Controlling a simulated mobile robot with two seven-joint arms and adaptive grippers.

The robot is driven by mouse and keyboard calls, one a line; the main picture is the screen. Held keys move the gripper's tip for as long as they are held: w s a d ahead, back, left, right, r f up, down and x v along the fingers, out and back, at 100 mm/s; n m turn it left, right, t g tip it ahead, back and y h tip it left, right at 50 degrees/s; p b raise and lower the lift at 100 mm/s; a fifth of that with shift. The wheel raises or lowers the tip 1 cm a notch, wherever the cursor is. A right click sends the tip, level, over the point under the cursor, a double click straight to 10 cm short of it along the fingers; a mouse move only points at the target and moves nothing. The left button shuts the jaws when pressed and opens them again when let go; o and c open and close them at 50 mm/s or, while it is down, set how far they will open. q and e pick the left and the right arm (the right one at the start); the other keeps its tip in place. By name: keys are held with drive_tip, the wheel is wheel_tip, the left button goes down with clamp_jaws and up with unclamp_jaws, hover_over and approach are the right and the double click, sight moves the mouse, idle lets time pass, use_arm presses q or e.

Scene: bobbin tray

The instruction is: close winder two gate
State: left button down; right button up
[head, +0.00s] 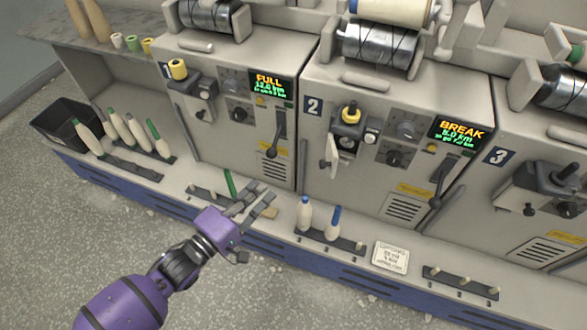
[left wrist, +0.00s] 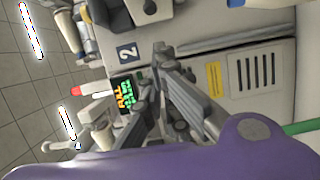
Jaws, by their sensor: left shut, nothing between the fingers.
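Winder two (head: 385,185) stands in the middle of the head view, with a "2" plate and a screen (head: 458,131) reading BREAK. Its gate (head: 332,155) looks like a small pale flap, swung out at the left of the yarn unit (head: 349,130) below a yellow-topped cone. My left gripper (head: 265,194) is shut and empty, low in front of winder one, below and left of the gate and apart from it. In the left wrist view its fingers (left wrist: 163,63) show before a FULL screen and a "2" plate (left wrist: 127,52). My right gripper is out of view.
Winder one (head: 230,130) is on the left and winder three (head: 540,200) on the right. A black bin (head: 65,125) and several bobbins are at far left.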

use_arm(q)
drive_tip(key=s+d+p+x, duration=0.1)
drive_tip(key=d+x, duration=0.1)
drive_tip(key=x, duration=1)
drive_tip(key=shift+d+r, duration=0.35)
drive_tip(key=shift+d, duration=0.05)
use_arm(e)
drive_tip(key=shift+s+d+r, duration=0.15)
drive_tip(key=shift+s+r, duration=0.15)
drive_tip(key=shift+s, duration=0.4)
use_arm(q)
drive_tip(key=shift+s, duration=0.1)
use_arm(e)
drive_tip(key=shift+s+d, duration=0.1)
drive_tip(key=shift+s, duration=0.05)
